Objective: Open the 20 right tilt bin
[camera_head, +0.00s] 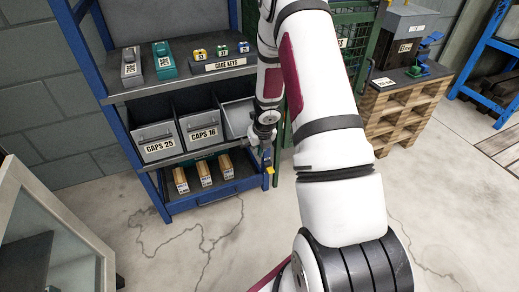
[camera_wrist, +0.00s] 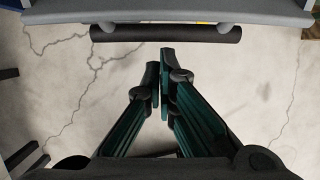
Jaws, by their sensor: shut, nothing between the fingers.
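The tilt bins sit in a row on the middle shelf of the blue rack. Bins labelled CAPS 25 (camera_head: 157,147) and CAPS 16 (camera_head: 203,134) hang upright at left and middle. The rightmost bin (camera_head: 236,117) is partly behind my arm; its pale side shows at a slant, so it looks tilted out, and its label is hidden. In the wrist view a grey bin edge (camera_wrist: 165,14) spans the top, with a dark bar handle (camera_wrist: 165,34) below it. My gripper (camera_wrist: 161,58) is shut and empty, its fingertips just below the bar in the picture, apparently apart from it.
Above are a box labelled CAGE KEYS (camera_head: 226,64) and small coloured items. Small tan boxes (camera_head: 204,173) stand on the lower shelf. A green mesh cage (camera_head: 354,45) and a wooden pallet stack (camera_head: 402,112) are at right. The cracked floor in front is clear.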

